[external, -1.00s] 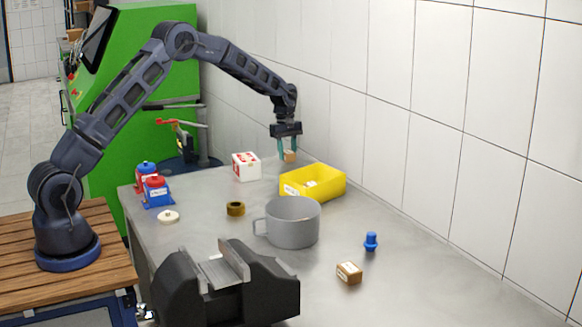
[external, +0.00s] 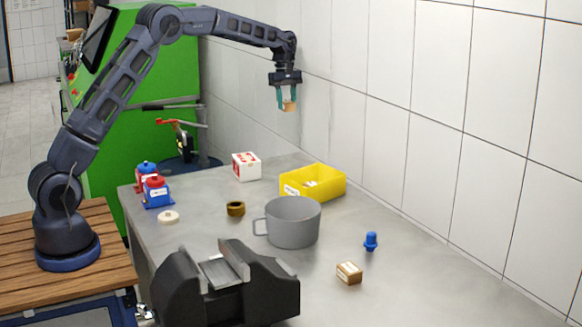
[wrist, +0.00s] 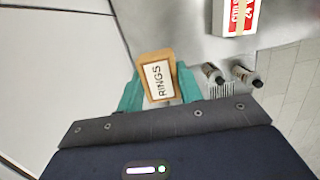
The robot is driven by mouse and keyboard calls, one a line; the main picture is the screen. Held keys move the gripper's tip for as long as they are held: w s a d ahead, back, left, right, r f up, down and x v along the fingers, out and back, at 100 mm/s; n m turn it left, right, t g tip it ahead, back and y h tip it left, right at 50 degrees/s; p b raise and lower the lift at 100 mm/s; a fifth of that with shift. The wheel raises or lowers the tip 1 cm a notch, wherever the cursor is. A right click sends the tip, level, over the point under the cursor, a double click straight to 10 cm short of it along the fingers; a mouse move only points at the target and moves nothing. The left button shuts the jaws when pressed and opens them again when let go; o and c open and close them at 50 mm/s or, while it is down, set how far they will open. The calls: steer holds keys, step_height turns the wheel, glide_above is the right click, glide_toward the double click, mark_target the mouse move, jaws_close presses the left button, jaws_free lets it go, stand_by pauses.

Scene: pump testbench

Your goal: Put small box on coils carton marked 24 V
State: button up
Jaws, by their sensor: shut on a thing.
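My gripper (external: 287,97) is shut on a small tan box (external: 289,106), held in the air well above the back of the table. In the wrist view the small box (wrist: 157,77) has a white label reading "RINGS" and sits between the teal fingers of my gripper (wrist: 158,88). A white and red carton (external: 246,166) stands on the table, below and to the left of my gripper. The carton also shows at the top of the wrist view (wrist: 237,14), partly cut off; its printing is only partly legible. Nothing shows on its top.
A yellow bin (external: 313,183) with white items stands right of the carton. A grey pot (external: 292,222), a brown ring (external: 236,209), a second small box (external: 349,273), a blue part (external: 371,241) and a vise (external: 225,285) are nearer. The tiled wall is close on the right.

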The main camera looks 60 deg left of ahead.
steer(key=s+d+r, duration=0.2)
steer(key=s+r, duration=0.2)
steer(key=s, duration=0.4)
step_height(320, 180, up, 2)
glide_above(246, 158)
steer(key=f, duration=1.9)
steer(key=shift+a, duration=0.2)
steer(key=shift+f, duration=0.2)
steer(key=o, duration=1)
